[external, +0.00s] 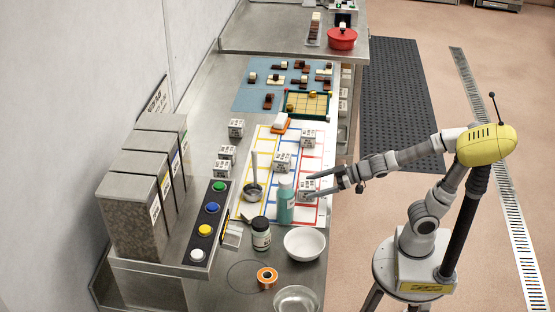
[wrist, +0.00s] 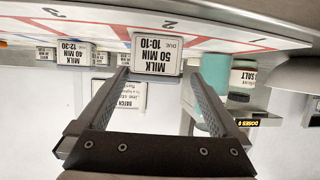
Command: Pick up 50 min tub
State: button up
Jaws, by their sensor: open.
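The 50 min tub is a small white block-shaped tub labelled "MILK 50 MIN 10:10". It stands in the red-outlined lane of the white board, at its right edge in the external view (external: 305,187). In the wrist view, which looks upside down, the tub (wrist: 157,55) is ahead at the top centre, with its label facing me. My gripper (external: 316,184) is open and empty and reaches in from the right. In the wrist view its fingertips (wrist: 156,76) sit to either side of the tub's label; I cannot tell whether they touch it.
A teal bottle (external: 285,205) stands close beside the tub, with a salt jar (external: 261,235) and white bowl (external: 304,243) nearer. A 40 min milk tub (wrist: 75,53) shows in the wrist view. Other white tubs (external: 281,162) stand behind.

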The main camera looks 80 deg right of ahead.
aim_at(305, 188)
jog(key=shift+w+f, duration=0.2)
jog(key=shift+w, duration=0.2)
jog(key=shift+w, duration=0.1)
jog(key=shift+d+p+x, duration=0.25)
jog(key=shift+p+x, duration=0.9)
jog(key=shift+x, duration=1.35)
jog(key=shift+f, duration=0.2)
jog(key=c, duration=1.4)
